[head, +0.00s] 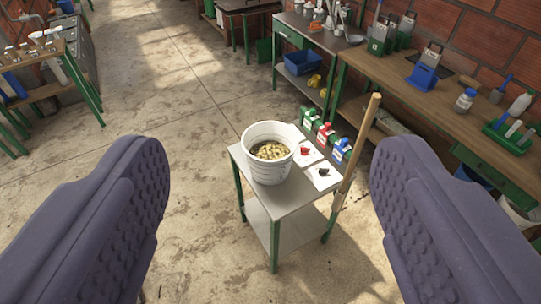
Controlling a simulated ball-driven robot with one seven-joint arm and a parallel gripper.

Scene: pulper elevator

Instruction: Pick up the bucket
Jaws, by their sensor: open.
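A white bucket (268,168) stands upright on a small metal-topped table with green legs (283,198). It holds pale yellowish pieces, and its upper rim is open to view. My gripper (265,215) is open and empty. Its two purple textured fingers show large at the left and right of the view. The bucket and the small table lie between them in the picture, farther off and apart from the fingers. A handle on the bucket cannot be made out clearly.
Green, red and blue devices (325,133) stand behind the bucket, and a wooden pole (358,145) rises at the table's right edge. Two cards with dark and red items lie beside the bucket. A long workbench (420,90) runs along the brick wall. Concrete floor (180,90) is clear at left.

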